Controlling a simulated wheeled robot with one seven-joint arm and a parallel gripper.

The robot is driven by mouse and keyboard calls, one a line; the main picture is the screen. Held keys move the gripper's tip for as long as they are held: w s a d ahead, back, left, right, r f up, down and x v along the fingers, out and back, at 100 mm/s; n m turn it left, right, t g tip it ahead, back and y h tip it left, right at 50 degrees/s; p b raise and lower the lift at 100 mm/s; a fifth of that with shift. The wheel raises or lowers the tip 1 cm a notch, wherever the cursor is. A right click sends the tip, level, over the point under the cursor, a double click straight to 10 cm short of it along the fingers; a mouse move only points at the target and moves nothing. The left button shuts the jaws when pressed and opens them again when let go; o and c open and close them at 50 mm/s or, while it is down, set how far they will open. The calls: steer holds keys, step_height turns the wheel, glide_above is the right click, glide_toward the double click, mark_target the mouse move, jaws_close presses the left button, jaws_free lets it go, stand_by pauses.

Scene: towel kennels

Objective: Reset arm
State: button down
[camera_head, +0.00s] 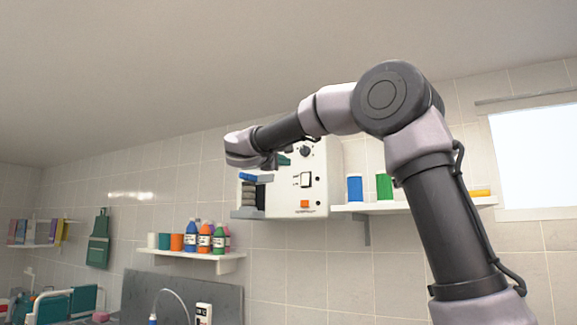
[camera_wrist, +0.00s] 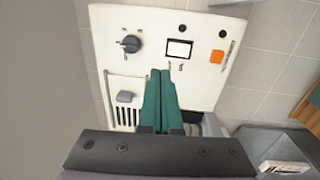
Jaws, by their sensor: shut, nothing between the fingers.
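My arm reaches up from the lower right in the head view and bends over to the left. My gripper (camera_wrist: 160,75) shows in the wrist view as two green fingers pressed together with nothing between them. In the head view the gripper end is partly hidden by my own wrist. Behind the fingers is a white wall-mounted machine (camera_head: 317,180) with a dark knob, a small screen and an orange button; its front panel also fills much of the wrist view (camera_wrist: 205,85). I cannot tell how far the fingertips are from the panel.
A shelf (camera_head: 400,207) right of the machine holds a blue and a green container. A lower shelf (camera_head: 190,253) holds several bottles and cups. A bright window (camera_head: 537,155) is at the right.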

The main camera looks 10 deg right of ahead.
stand_by(0.5)
steer(key=s+d+f+m+g+y, duration=0.45)
steer(key=s+d+f+g, duration=0.25)
steer(key=s+d+f, duration=0.65)
steer(key=s+a+f+m+g+y, duration=0.1)
steer(key=s+a+f+m+y, duration=0.2)
steer(key=s+f+m+y, duration=0.5)
steer(key=s+f+m, duration=0.2)
steer(key=s+f, duration=0.9)
steer(key=shift+f+y, duration=0.15)
steer(key=shift+y, duration=0.2)
